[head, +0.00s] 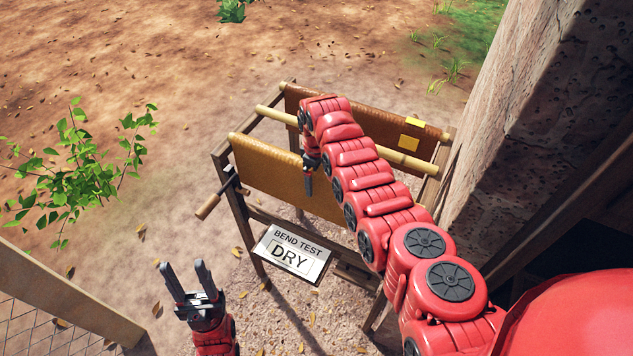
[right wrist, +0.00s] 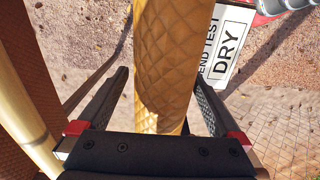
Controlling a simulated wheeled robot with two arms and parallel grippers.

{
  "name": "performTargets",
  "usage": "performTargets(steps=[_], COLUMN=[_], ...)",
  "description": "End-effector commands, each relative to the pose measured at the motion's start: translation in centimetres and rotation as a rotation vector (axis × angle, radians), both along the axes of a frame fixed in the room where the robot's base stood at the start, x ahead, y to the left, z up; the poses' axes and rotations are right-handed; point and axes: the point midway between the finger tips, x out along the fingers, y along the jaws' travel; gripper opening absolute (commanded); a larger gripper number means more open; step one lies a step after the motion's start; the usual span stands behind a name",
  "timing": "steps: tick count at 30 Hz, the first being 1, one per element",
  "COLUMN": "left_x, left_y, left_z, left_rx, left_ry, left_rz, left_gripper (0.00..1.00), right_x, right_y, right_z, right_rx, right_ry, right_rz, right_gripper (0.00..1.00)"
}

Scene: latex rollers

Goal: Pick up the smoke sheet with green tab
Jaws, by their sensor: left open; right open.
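An amber quilted smoke sheet (head: 270,172) hangs over the front pole of a wooden rack. A darker brown sheet (head: 375,122) hangs at the back, with yellow tabs (head: 410,142) near its right end. I see no green tab; my right arm covers part of both sheets. My right gripper (head: 308,186) is open at the front sheet. In the right wrist view the amber sheet (right wrist: 160,60) runs between its two spread fingers, with gaps on both sides. My left gripper (head: 186,268) is open and empty, low at the front left, away from the rack.
A sign reading "BEND TEST DRY" (head: 292,254) is on the rack's front. A bare pole (head: 278,117) spans between the sheets. A crank handle (head: 212,202) sticks out left. A stone pillar (head: 540,110) stands close right. A leafy plant (head: 75,170) and a fence (head: 60,295) are left.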

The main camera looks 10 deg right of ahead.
Motion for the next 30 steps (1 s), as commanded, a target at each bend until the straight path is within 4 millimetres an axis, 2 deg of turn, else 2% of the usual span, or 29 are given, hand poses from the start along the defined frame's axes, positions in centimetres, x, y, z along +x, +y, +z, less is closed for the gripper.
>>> performTargets(steps=[6,17,30], left_x=[0.0,0.0,0.0], left_y=[0.0,0.0,0.0], left_z=[-0.5,-0.5,-0.5], left_rx=[0.000,0.000,0.000], left_ry=[0.000,0.000,0.000], left_rz=[0.000,0.000,0.000], left_gripper=[0.50,0.50,0.50], right_x=[-0.1,0.0,0.0], right_y=[0.0,0.0,0.0], right_z=[-2.0,-2.2,-2.2], right_rx=[-0.002,0.000,0.000], right_ry=[0.007,0.002,0.003], right_rz=[0.002,0.001,0.001], right_gripper=[1.00,0.98,0.19])
